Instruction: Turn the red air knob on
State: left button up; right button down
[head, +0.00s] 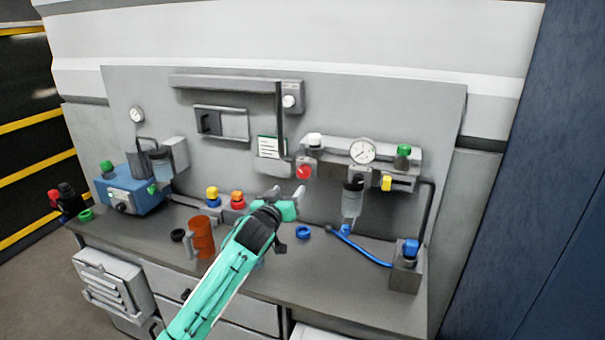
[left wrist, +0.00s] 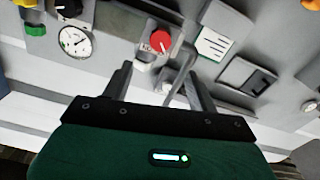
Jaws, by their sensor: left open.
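The red air knob (head: 303,172) sits on the front of a grey unit on the back panel, left of a round gauge. In the left wrist view the red knob (left wrist: 160,41) shows a pale pointer mark and lies ahead of the fingers, a little above the gap between them. My left gripper (head: 285,200) is open and empty, below and slightly left of the knob in the head view, apart from it. Its two fingers (left wrist: 158,88) also show in the left wrist view. My right gripper is in neither view.
A gauge (head: 362,151), a yellow knob (head: 386,183) and a green knob (head: 403,150) are right of the red knob. An orange mug (head: 202,237), a blue ring (head: 303,232) and a blue hose (head: 362,252) are on the bench. A dark vertical bar (head: 280,120) stands close left of the knob.

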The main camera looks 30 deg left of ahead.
aim_at(303, 173)
pick_arm(q)
jog(key=p+x, duration=0.3)
jog(key=x, duration=0.7)
jog(key=shift+w, duration=0.4)
jog(key=shift+p+x, duration=0.4)
jog(key=shift+x, duration=0.35)
jog(key=shift+c, duration=0.5)
jog(key=c, duration=0.9)
